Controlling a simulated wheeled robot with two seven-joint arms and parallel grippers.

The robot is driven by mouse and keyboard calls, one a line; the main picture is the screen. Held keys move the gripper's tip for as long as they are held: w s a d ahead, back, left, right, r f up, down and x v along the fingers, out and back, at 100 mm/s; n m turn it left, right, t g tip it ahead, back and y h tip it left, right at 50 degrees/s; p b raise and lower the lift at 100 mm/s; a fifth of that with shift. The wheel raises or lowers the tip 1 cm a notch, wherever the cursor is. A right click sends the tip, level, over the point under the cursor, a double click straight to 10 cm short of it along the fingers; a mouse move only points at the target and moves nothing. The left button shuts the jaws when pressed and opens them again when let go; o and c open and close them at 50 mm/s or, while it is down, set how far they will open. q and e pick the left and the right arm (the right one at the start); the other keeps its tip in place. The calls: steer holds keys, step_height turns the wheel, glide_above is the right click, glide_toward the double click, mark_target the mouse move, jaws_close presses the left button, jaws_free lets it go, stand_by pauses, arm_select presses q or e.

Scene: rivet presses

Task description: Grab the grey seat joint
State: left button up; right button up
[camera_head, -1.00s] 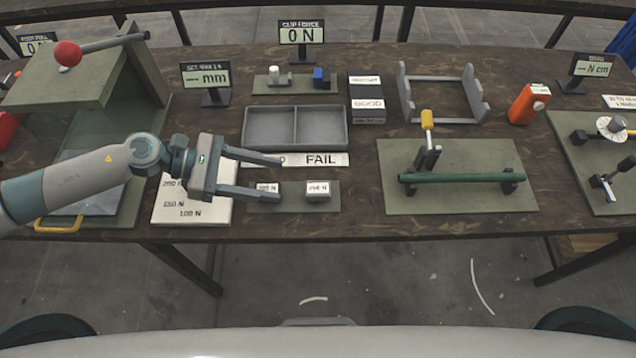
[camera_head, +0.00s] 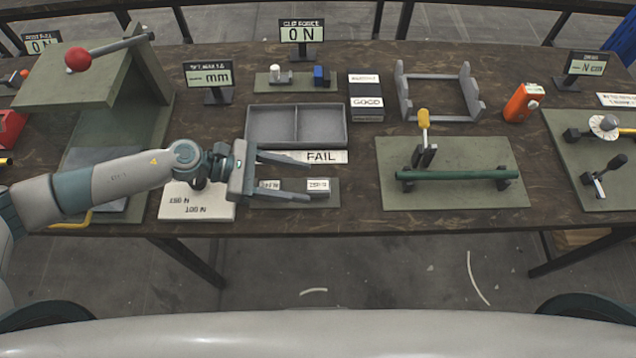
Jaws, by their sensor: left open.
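My left gripper (camera_head: 308,179) is open and empty, its fingers pointing right over the front middle of the bench. Between and below its fingers is a small green plate (camera_head: 330,203) with two light labelled blocks; the right block (camera_head: 318,185) is near the fingertips. No part is plainly marked as the grey seat joint. A small grey-white piece (camera_head: 281,76) stands beside a blue piece (camera_head: 321,75) on a green stand at the back, well beyond the gripper. I cannot tell whether it is the joint. My right gripper is out of view.
A grey two-compartment tray (camera_head: 250,128) and a FAIL label (camera_head: 321,157) lie just behind the gripper. A clamp fixture with a green bar (camera_head: 457,175) stands to the right. A lever press (camera_head: 110,75) stands at left. A grey frame (camera_head: 404,90) is at the back.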

mark_target(319, 185)
arm_select(q)
steer(key=p+x, duration=0.1)
steer(key=x, duration=0.2)
steer(key=shift+r+p, duration=0.1)
steer(key=shift+p, duration=0.2)
steer(key=shift+d+f, duration=0.3)
steer(key=shift+d, duration=0.1)
steer(key=c, duration=1.1)
